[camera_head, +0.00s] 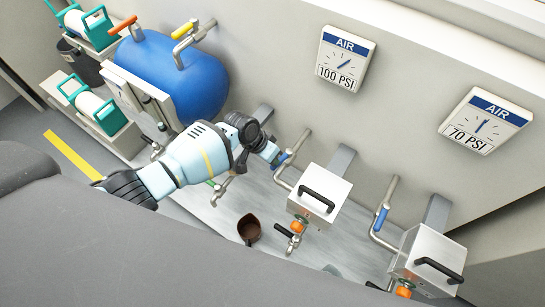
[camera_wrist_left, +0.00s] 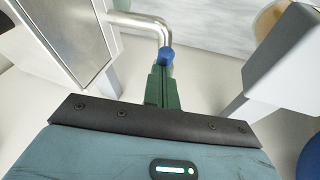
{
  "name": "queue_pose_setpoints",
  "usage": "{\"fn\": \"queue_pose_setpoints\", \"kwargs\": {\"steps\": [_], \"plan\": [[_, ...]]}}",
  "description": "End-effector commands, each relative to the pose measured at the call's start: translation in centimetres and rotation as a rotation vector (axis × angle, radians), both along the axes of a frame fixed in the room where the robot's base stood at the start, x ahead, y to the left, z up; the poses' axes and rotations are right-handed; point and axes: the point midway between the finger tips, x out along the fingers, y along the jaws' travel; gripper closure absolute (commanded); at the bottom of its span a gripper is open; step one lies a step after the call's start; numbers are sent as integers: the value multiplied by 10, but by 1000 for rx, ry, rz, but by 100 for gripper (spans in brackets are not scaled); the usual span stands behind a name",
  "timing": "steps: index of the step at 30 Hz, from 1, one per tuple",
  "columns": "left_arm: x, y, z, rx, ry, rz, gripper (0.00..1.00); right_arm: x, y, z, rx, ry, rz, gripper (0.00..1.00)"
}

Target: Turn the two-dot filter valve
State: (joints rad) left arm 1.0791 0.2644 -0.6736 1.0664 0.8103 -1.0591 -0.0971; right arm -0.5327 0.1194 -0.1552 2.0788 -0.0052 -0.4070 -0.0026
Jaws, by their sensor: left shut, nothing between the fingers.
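My left arm reaches across the bench in the head view. My left gripper (camera_head: 273,154) is at the bent pipe beside the middle silver box (camera_head: 320,193). In the left wrist view its green fingers (camera_wrist_left: 163,88) are shut together with nothing between them. A blue valve handle (camera_wrist_left: 167,55) on a bent metal pipe (camera_wrist_left: 140,22) shows just beyond the fingertips; I cannot tell whether they touch it. Another blue valve handle (camera_head: 381,218) is on the pipe by the right silver box (camera_head: 428,262). No dot marks can be made out. My right gripper is out of view.
Both boxes have black handles and orange knobs (camera_head: 298,226). A brown cup (camera_head: 249,229) stands on the bench. A blue tank (camera_head: 175,75) is at the back left. Wall gauges read 100 PSI (camera_head: 345,60) and 70 PSI (camera_head: 484,120).

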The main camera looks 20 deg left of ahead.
Motion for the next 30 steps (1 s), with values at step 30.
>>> {"fn": "queue_pose_setpoints", "kwargs": {"steps": [30], "plan": [[14,3,10,1,-1,2,100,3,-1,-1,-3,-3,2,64]]}}
